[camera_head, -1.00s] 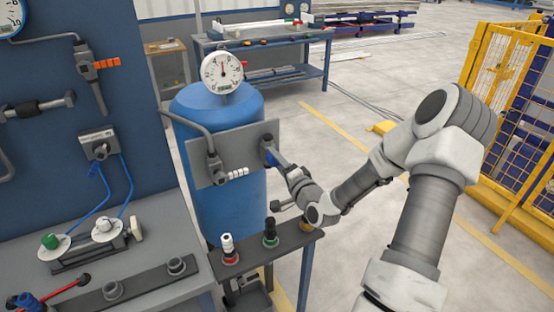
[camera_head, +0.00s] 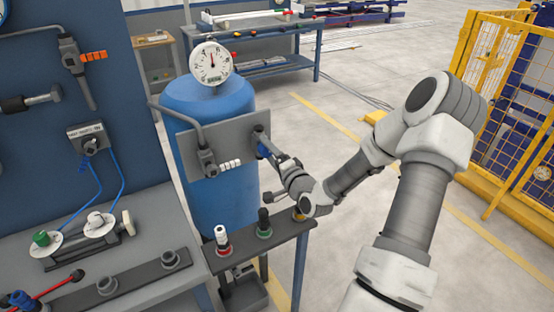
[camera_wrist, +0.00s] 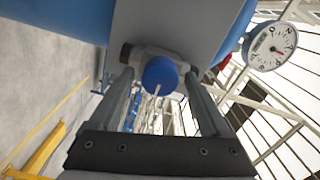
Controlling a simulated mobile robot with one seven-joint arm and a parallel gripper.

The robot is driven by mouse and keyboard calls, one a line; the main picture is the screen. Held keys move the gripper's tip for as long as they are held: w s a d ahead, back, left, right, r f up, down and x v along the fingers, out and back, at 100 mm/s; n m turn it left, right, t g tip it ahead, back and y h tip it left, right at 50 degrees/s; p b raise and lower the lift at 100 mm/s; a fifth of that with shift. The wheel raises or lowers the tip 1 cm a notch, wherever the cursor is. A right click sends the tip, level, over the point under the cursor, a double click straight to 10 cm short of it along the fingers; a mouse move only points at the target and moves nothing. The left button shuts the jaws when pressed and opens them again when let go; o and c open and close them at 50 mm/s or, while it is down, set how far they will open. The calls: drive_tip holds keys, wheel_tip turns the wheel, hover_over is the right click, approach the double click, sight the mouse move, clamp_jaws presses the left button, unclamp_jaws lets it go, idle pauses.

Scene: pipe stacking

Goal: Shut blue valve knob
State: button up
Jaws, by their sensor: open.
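The blue valve knob (camera_wrist: 160,76) is round and shows in the wrist view just beyond and between the two fingers of my gripper (camera_wrist: 158,85). A small part of the knob (camera_head: 263,152) also shows in the head view, at the right edge of a grey plate (camera_head: 225,140) on the front of a blue tank (camera_head: 222,208). My gripper is open, one finger on each side of the knob. I cannot tell whether the fingers touch it. In the head view my wrist hides part of the knob and the fingertips.
A gauge (camera_head: 211,63) stands on top of the tank. A second valve with a white handle (camera_head: 230,164) is on the same plate. Below stands a narrow dark shelf (camera_head: 245,246) with several coloured fittings. A workbench (camera_head: 130,265) is at left. A yellow fence (camera_head: 500,60) is at right.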

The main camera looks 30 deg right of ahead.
drive_tip(key=s+p, duration=0.5)
drive_tip(key=s, duration=1.2)
drive_tip(key=shift+s+d, duration=0.15)
drive_tip(key=shift+d, duration=0.15)
